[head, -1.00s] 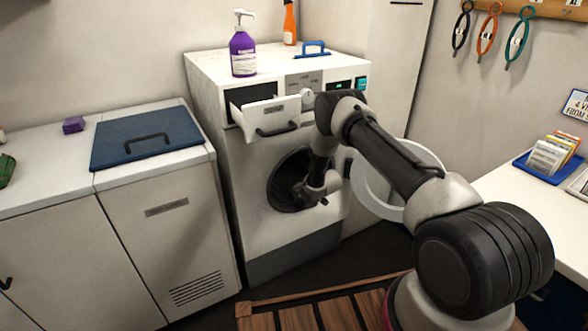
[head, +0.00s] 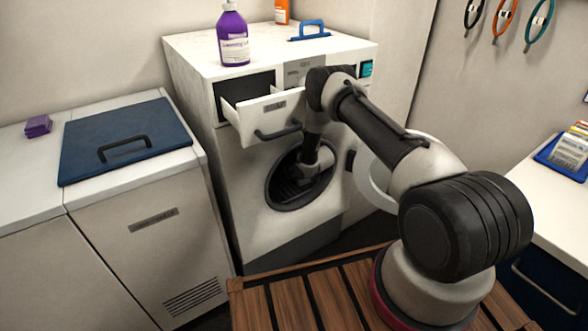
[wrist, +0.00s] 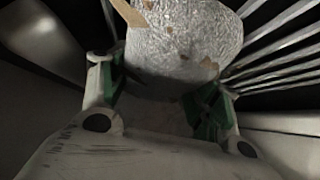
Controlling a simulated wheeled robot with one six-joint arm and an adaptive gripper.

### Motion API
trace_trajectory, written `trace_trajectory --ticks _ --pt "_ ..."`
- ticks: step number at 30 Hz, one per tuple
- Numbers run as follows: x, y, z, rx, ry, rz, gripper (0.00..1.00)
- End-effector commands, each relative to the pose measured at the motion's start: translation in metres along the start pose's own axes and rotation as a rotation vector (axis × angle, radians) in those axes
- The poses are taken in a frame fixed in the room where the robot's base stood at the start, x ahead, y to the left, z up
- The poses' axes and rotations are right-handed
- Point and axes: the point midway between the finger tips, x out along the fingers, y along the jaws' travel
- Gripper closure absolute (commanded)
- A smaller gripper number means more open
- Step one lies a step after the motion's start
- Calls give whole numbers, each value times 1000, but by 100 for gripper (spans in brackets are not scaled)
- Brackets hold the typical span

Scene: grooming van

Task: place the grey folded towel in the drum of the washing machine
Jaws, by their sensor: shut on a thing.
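The white washing machine (head: 250,195) stands ahead with its round door (head: 372,182) swung open to the right. Its dark drum (head: 284,190) is open at the front. My arm reaches in through the opening, and in the head view the drum hides my fingers and the towel. In the wrist view my gripper (wrist: 160,88) has its green-padded fingers shut on the grey towel (wrist: 185,42), a crinkly, rounded grey bundle with a few tan patches. Pale drum ribs show behind it. I cannot tell whether the towel touches the drum.
The detergent drawer (head: 268,112) juts out above the drum opening, close to my arm. A blue-lidded cabinet (head: 125,137) stands left. A wooden slatted surface (head: 300,300) lies in front.

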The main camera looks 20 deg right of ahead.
Motion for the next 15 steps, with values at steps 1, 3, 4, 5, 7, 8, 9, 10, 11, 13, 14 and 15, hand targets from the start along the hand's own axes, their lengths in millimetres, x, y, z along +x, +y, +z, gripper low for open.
trace_trajectory --ticks 1,3,4,5,7,8,9,10,11,13,14,15 --pt "0 1 -1 0 2 1 62" --pt "0 1 -1 0 1 1 62" --pt "0 1 -1 0 1 1 62" --pt "0 0 0 0 1 1 62" --pt "2 0 2 0 1 0 62" --pt "3 0 2 0 0 0 62" --pt "2 0 2 0 1 0 31" --pt "2 0 2 0 1 0 25" --pt "2 0 2 0 1 0 20" --pt "2 0 2 0 1 0 17" --pt "2 0 2 0 1 0 17" --pt "2 0 2 0 1 0 17"
